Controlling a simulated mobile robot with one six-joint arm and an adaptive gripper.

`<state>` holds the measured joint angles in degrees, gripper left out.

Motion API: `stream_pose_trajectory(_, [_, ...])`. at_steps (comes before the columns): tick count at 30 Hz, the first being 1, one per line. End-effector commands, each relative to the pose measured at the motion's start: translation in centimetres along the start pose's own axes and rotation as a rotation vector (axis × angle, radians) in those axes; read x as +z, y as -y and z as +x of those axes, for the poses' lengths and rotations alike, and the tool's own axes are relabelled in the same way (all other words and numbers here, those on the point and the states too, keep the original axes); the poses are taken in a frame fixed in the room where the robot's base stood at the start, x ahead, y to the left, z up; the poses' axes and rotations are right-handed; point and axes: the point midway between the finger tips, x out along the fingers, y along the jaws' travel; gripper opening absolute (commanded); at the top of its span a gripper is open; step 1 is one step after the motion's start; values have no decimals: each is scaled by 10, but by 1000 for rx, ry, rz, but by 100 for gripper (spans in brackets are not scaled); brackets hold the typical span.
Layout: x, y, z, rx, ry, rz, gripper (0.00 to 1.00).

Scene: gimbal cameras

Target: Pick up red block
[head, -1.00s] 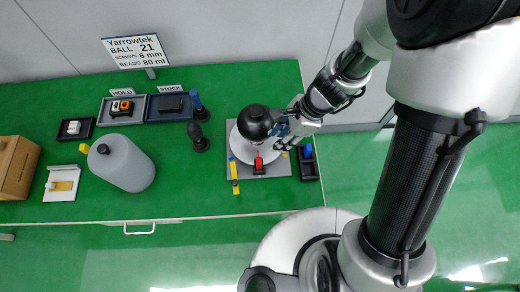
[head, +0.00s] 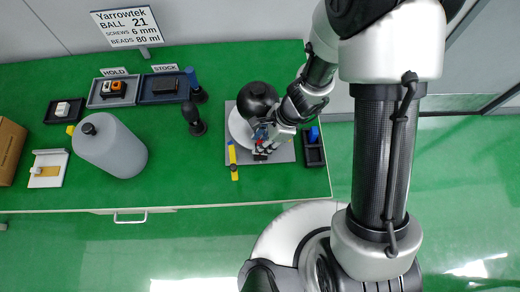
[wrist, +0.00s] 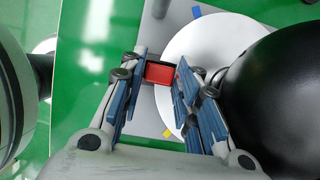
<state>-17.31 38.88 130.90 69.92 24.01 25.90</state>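The red block (wrist: 160,73) shows in the wrist view as a small red piece with a dark edge, at the rim of the white disc (wrist: 199,52). My gripper (wrist: 162,84) is open, with one blue-padded finger on each side of the block. A gap shows on the right side; I cannot tell whether the left finger touches. In the head view my gripper (head: 262,147) is low over the grey plate (head: 240,157) and mostly hides the block.
A black ball (head: 257,98) stands close behind my gripper. A yellow piece (head: 232,153) lies to the left and a dark tray (head: 314,150) with a blue item to the right. A grey bottle (head: 112,148) stands far left.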

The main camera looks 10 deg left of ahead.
Motion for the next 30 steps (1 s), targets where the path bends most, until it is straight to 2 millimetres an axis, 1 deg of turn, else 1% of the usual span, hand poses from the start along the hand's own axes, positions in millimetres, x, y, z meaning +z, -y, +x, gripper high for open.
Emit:
stream_pose_trajectory(1, [-1, 0, 5, 0, 0, 0, 30])
stream_pose_trajectory(8, [0, 0, 4, -1, 0, 0, 30])
stream_pose_trajectory(11, [0, 0, 4, -1, 0, 0, 25])
stream_pose_trajectory(21, [0, 0, 4, -1, 0, 0, 2])
stream_pose_trajectory(30, [1, 0, 2, -1, 0, 0, 1])
